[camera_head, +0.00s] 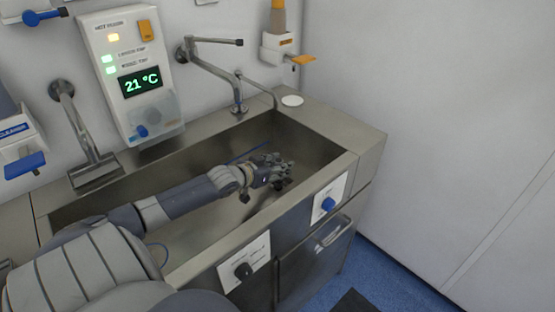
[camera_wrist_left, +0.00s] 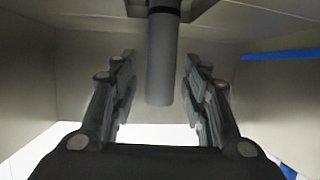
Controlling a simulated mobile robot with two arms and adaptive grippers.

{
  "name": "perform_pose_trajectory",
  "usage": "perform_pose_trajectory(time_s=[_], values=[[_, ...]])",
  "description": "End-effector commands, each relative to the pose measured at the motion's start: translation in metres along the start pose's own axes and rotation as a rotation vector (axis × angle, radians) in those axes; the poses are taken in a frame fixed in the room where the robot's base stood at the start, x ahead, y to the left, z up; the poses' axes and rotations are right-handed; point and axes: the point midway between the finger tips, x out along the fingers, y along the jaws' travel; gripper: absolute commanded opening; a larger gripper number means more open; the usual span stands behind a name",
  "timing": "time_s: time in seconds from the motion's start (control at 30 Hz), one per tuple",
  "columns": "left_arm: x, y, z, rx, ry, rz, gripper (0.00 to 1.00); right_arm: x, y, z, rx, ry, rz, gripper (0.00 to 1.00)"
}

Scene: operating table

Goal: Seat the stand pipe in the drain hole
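The sink (camera_head: 335,152) is a long steel trough with my left arm reaching down into it. My left gripper (camera_head: 280,175) is low inside the sink, toward its right end. In the left wrist view the left gripper (camera_wrist_left: 160,65) has its two fingers spread apart. A grey cylinder, apparently the stand pipe (camera_wrist_left: 162,70), lies between them with a visible gap on each side. A dark ring shows at its upper end in that view, by a metal edge. In the head view I cannot make out the pipe or the drain hole. My right gripper is not in view.
A swing tap (camera_head: 215,70) and a second spout (camera_head: 80,130) stand over the sink's back. A white disc (camera_head: 292,100) lies on the back right rim. A thin blue strip (camera_head: 247,152) shows inside the sink. A control panel (camera_head: 132,80) reads 21 °C.

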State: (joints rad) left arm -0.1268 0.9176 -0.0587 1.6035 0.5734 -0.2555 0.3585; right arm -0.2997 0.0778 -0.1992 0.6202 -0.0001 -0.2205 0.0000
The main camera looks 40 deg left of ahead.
Motion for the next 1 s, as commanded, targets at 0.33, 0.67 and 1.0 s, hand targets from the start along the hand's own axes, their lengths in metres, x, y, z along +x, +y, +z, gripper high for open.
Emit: perform_pose_trajectory(time_s=[0.33,0.67,1.0], values=[[-0.017,0.0,-0.002,0.0,-0.002,0.001,0.42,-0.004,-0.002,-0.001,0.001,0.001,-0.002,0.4],[-0.063,0.0,-0.003,0.001,-0.003,0.001,0.42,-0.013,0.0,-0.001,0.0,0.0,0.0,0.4],[-0.106,0.0,-0.002,-0.001,-0.003,0.0,0.42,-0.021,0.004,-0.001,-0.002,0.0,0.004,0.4]])
